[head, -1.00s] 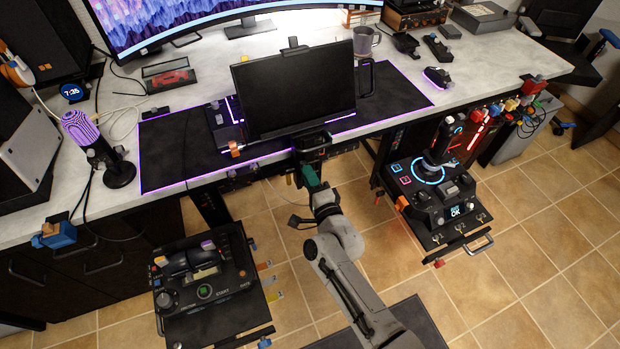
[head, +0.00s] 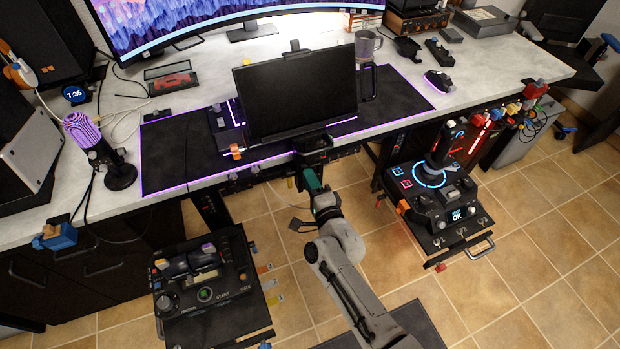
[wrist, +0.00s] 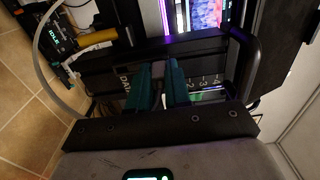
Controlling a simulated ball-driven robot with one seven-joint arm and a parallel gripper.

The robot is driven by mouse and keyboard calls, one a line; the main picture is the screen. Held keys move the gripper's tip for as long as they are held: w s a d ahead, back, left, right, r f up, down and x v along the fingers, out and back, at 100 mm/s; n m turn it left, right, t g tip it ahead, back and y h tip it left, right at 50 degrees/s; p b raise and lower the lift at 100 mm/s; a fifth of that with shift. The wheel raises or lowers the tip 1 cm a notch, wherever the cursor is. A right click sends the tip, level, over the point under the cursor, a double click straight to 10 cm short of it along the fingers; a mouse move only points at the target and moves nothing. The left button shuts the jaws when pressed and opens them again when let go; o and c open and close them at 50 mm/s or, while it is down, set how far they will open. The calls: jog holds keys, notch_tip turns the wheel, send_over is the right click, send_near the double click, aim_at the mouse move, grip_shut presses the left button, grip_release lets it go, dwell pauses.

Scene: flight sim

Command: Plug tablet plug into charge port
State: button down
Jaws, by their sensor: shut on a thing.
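A black tablet (head: 296,92) stands tilted on the desk mat, its dark screen facing me. My gripper (head: 312,178) is at the desk's front edge, just below the tablet. In the wrist view, the teal fingers of my gripper (wrist: 158,88) are closed on a small grey plug (wrist: 158,74). The plug points away from me toward a dark panel with white lettering and numbers. I cannot make out the charge port, and I cannot tell whether the plug touches anything.
A dark handle (wrist: 254,62) curves at the right of the wrist view. A joystick console (head: 440,190) stands right of my arm, and a button console (head: 210,285) stands to the left. A microphone (head: 98,150) and mug (head: 366,46) are on the desk.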

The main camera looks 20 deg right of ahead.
jog(key=shift+s+p, duration=0.7)
jog(key=shift+s, duration=0.95)
